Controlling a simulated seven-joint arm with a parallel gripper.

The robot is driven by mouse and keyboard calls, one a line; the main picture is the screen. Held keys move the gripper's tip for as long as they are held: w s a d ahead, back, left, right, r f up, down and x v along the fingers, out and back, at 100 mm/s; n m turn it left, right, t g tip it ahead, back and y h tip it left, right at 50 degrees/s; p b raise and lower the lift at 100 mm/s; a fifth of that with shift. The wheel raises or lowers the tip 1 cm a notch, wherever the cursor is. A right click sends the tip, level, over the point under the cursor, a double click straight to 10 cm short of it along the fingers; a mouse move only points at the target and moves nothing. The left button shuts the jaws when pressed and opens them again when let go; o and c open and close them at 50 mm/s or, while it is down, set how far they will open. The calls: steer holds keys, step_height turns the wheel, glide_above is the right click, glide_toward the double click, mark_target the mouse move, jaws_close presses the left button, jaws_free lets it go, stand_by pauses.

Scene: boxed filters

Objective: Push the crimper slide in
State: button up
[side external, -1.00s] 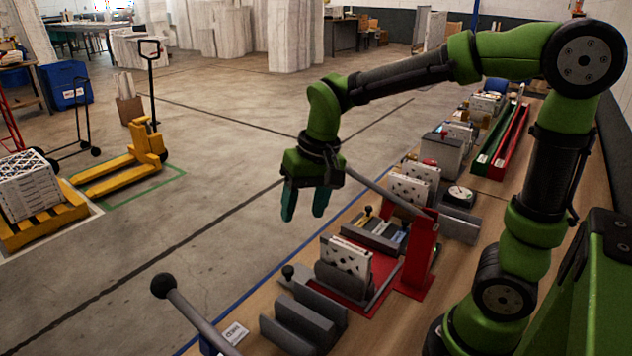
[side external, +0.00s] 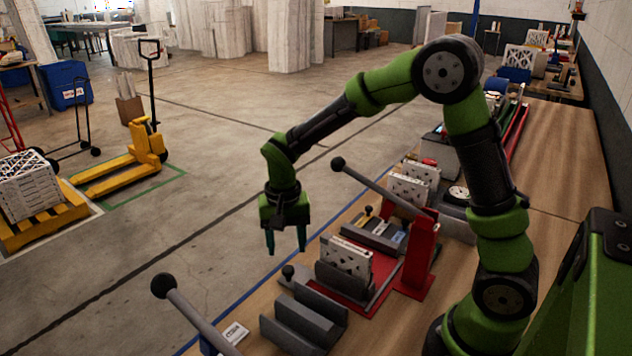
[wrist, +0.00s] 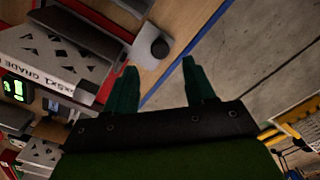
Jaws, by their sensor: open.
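The crimper is a red upright press (side external: 421,255) with a long lever ending in a black ball (side external: 338,163), over a red base. Its grey slide (side external: 312,293) sticks out at the table's front edge and carries a black knob (side external: 288,271). A white patterned filter box (side external: 347,256) stands upright in the slide's grey holder. My gripper (side external: 286,250) points down, open and empty, and appears just above the knob in the side view. In the wrist view the knob (wrist: 160,47) lies beyond my fingertips (wrist: 158,75), apart from them. The filter box (wrist: 55,55) is at the left there.
A grey channel block (side external: 303,322) and another black-ball lever (side external: 163,286) are in the foreground. A grey tray of small tools (side external: 374,235) and more filter boxes (side external: 408,189) stand farther back.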

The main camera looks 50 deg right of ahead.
mark_target(288, 268)
step_height(288, 268, down, 6)
steer(key=shift+f, duration=0.15)
stand_by(0.3)
jaws_close()
